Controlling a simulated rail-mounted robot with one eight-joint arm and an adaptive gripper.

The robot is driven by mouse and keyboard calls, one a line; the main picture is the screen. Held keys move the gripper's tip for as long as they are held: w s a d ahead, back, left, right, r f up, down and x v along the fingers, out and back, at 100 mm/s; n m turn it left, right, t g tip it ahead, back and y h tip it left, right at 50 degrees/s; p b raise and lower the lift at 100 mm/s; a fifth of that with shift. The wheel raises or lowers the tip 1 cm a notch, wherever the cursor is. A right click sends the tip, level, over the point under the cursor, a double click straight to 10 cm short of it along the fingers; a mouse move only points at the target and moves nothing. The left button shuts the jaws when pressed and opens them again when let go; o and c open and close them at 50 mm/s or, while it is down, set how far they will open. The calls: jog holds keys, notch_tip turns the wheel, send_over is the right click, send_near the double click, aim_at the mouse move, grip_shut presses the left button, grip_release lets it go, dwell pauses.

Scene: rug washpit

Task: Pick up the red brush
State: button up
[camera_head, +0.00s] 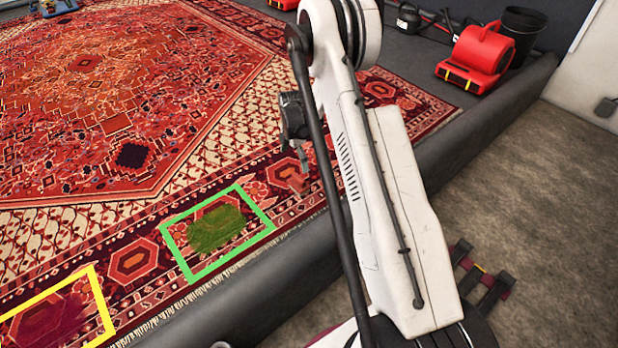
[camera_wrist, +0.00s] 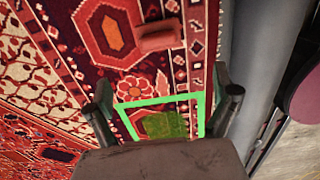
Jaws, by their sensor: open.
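The red brush (camera_wrist: 160,37) lies on the patterned rug (camera_wrist: 90,75) in the upper middle of the wrist view. It is a small dull-red block beside a hexagon motif. In the head view the brush (camera_head: 298,184) is a small red shape, left of my arm. My gripper (camera_wrist: 163,84) is open and empty, its two fingers spread wide. In the wrist view the brush appears beyond the fingertips, apart from them. In the head view my gripper (camera_head: 306,150) hangs near the brush and is partly hidden by my arm.
A green frame (camera_head: 217,234) with a green patch (camera_head: 216,229) lies on the rug left of the brush. A yellow frame (camera_head: 102,305) is farther left. A dark raised edge (camera_head: 270,272) borders the rug. A red blower (camera_head: 478,55) and black bucket (camera_head: 522,30) stand far right.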

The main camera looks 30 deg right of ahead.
aim_at(298, 183)
jog(key=shift+d+f, duration=0.7)
jog(key=shift+f, duration=0.15)
notch_tip(298, 183, down, 8)
jog(key=b, duration=0.2)
jog(key=shift+f+b, duration=0.2)
jog(key=shift+b, duration=0.15)
jog(key=shift+w+d+f+b, duration=0.15)
jog(key=shift+f+b, duration=1.15)
jog(key=shift+f, duration=1.3)
jog(key=shift+c, duration=0.3)
jog(key=c, duration=1.3)
jog(key=shift+r, duration=0.15)
